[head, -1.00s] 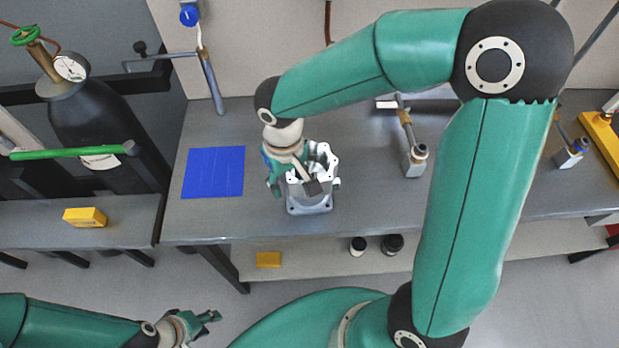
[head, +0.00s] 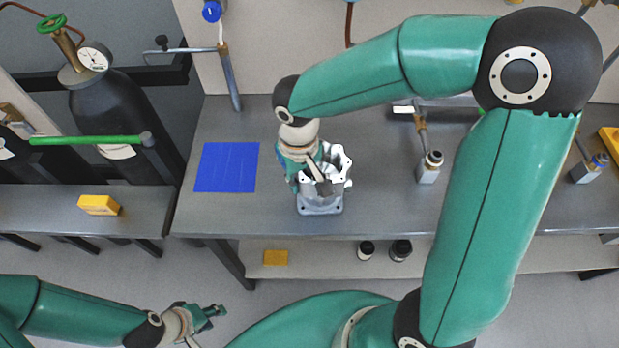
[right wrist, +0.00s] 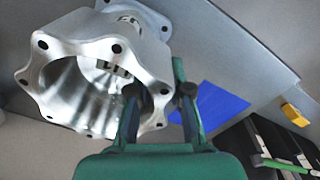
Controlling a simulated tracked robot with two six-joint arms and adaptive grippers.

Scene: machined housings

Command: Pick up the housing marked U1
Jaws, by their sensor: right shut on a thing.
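A silver machined housing (head: 320,205) stands near the front edge of the grey bench, right of the blue mat. My right gripper (head: 318,184) reaches down onto it from above. In the right wrist view the housing (right wrist: 72,99) shows a flanged, open bore and dark marks that I cannot read for sure. There the right gripper (right wrist: 158,98) is shut on the housing's wall, one finger inside the bore and one outside. The housing's far side is partly hidden. My left gripper (head: 212,313) is low at the front, away from the bench; its finger gap is unclear.
A flat blue mat (head: 227,167) lies on the bench (head: 385,205), left of the housing, and is bare. A pipe fitting with a block (head: 428,168) stands to the right. A yellow box (head: 98,205) sits on the left bench near a black gas cylinder (head: 122,120).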

